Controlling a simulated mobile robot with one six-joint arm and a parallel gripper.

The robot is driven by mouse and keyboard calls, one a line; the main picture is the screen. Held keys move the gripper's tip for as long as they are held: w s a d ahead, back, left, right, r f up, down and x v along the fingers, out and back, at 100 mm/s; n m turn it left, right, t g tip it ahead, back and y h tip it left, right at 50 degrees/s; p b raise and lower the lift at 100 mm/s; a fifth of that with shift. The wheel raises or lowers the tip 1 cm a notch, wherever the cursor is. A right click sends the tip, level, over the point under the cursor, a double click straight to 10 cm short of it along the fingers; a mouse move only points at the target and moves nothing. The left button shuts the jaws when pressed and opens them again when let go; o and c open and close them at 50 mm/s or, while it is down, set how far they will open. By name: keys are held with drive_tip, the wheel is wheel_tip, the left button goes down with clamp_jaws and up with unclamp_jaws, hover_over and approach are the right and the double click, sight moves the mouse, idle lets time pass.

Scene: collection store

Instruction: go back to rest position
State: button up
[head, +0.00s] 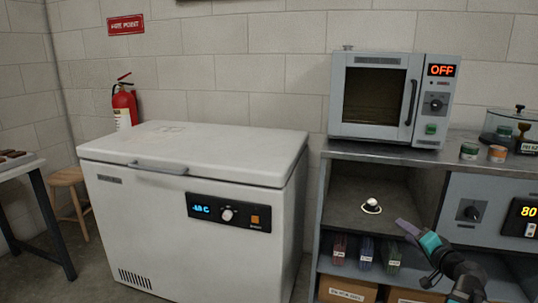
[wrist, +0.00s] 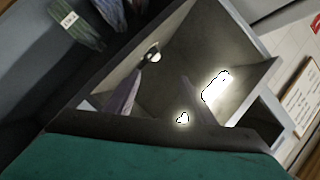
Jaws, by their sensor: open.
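My gripper (head: 408,228) is at the lower right of the head view, in front of the open compartment of the grey bench. Its grey-purple fingers point up and left from a teal body. In the wrist view the two fingers of my gripper (wrist: 160,88) stand apart with nothing between them. A small white-topped round object (head: 371,205) sits on the compartment floor, left of the fingertips and apart from them. What seems to be the same object (wrist: 153,55) shows beyond the fingers in the wrist view.
The grey bench (head: 440,157) carries an oven (head: 375,95) reading OFF and small jars (head: 469,151). Bundles (head: 365,250) stand on the lower shelf. A white chest freezer (head: 190,160) is at left, with a fire extinguisher (head: 124,105) behind.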

drive_tip(key=w+a+f+n+g+y+p, duration=0.15)
drive_tip(key=a+f+p, duration=0.3)
drive_tip(key=a, duration=0.45)
drive_tip(key=w+a+f+n+g+y+p, duration=0.1)
drive_tip(key=a+f+g+y+p, duration=0.25)
drive_tip(key=a+f, duration=0.45)
drive_tip(key=s+a+f+n+g+p, duration=0.25)
drive_tip(key=s+a+f+p, duration=0.2)
drive_tip(key=a, duration=0.45)
drive_tip(key=s+a+f+n+g+p, duration=0.1)
drive_tip(key=s+a+f+g+p, duration=0.3)
drive_tip(key=a, duration=0.5)
drive_tip(key=s+a+f+n+g+h+p, duration=0.1)
drive_tip(key=s+a+f+n+g+p, duration=0.2)
drive_tip(key=s, duration=0.7)
drive_tip(key=s+a+f+g+p, duration=0.3)
drive_tip(key=s+a+f+p, duration=0.15)
drive_tip(key=s, duration=0.65)
drive_tip(key=s+d+f+n+g+h+p, duration=0.1)
drive_tip(key=s+d+g+h, duration=0.2)
drive_tip(key=s+d, duration=0.5)
drive_tip(key=s+h, duration=0.1)
drive_tip(key=s, duration=0.1)
drive_tip(key=shift+s+g+h, duration=0.3)
drive_tip(key=shift+s+g, duration=0.05)
drive_tip(key=shift+s, duration=0.05)
